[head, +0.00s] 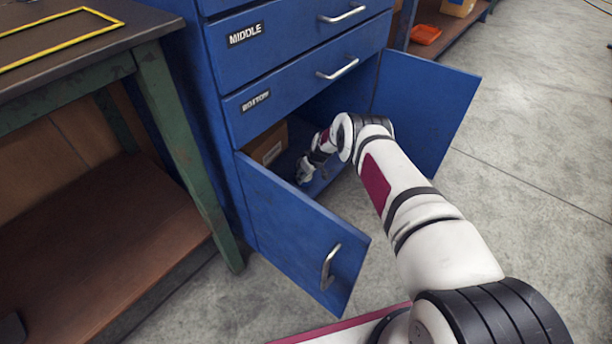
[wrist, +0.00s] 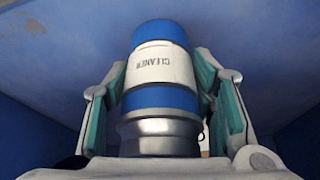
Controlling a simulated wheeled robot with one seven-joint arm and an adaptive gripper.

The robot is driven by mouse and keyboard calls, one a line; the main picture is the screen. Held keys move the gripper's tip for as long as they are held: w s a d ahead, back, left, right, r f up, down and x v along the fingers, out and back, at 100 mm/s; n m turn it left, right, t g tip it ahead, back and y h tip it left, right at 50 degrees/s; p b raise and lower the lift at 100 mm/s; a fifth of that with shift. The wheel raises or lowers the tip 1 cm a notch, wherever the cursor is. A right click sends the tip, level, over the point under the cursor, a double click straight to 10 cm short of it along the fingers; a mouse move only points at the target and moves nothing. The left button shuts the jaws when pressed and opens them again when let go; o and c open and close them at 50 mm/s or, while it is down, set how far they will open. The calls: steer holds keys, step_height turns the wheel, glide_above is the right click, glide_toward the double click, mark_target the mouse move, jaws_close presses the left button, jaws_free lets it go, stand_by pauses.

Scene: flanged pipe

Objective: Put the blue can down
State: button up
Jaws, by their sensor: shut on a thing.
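A blue can (wrist: 162,98) with a white label reading "CLEANER" fills the middle of the wrist view. My gripper (wrist: 162,75) has a finger on each side of the can and is shut on it. In the head view my gripper (head: 304,172) is inside the open lower compartment of the blue cabinet (head: 290,60). The can is not clearly visible there. Whether the can touches the compartment floor I cannot tell.
A cardboard box (head: 268,146) stands inside the compartment, left of my gripper. The left door (head: 295,225) and the right door (head: 425,105) stand open on either side of my arm. A green-legged workbench (head: 165,120) stands at the left.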

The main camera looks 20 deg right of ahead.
steer(key=o, duration=1.5)
steer(key=shift+f, duration=0.1)
steer(key=shift+c, duration=0.2)
steer(key=p+v, duration=0.6)
steer(key=v, duration=0.6)
